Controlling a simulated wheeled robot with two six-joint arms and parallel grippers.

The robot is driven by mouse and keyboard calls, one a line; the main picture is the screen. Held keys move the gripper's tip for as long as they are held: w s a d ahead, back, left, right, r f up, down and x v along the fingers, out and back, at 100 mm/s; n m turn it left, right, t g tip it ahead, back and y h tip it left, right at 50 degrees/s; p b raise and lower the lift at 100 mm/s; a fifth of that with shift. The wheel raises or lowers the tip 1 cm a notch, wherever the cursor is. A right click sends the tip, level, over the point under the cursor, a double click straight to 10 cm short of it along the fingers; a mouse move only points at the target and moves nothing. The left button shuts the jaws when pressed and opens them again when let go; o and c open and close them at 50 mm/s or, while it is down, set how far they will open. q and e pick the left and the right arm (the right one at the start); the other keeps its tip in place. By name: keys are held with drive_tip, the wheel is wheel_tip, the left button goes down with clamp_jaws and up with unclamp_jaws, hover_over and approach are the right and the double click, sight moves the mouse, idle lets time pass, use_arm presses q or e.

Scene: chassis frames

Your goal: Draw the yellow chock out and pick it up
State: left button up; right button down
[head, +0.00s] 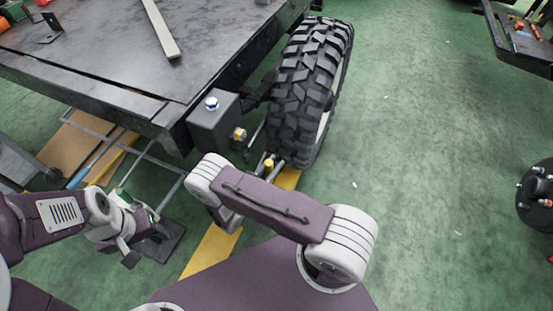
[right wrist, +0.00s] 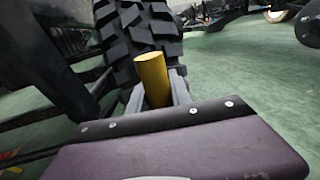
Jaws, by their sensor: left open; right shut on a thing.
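The yellow chock (head: 268,162) shows as a short yellow cylinder at the foot of the big black tyre (head: 309,85). In the right wrist view the chock (right wrist: 152,78) stands up in front of the tyre tread (right wrist: 140,35). My right gripper (right wrist: 156,92) is shut on it, one grey finger on each side. The chock's lower part is hidden by the gripper. Whether it touches the tyre or floor I cannot tell. My left gripper (head: 146,240) is open and empty at the lower left, above the floor and away from the tyre.
A dark chassis frame (head: 120,85) fills the upper left, with a black box (head: 213,125) on its corner beside the tyre. A yellow floor stripe (head: 213,248) runs below. A black hub (head: 540,195) stands at the right edge. Green floor right of the tyre is clear.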

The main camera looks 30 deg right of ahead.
drive_tip(key=s+d+v, duration=0.1)
drive_tip(key=s+v, duration=0.1)
drive_tip(key=v, duration=1)
idle(0.6)
drive_tip(key=shift+s, duration=0.15)
drive_tip(key=c, duration=1.1)
unclamp_jaws()
drive_tip(key=shift+d, duration=0.1)
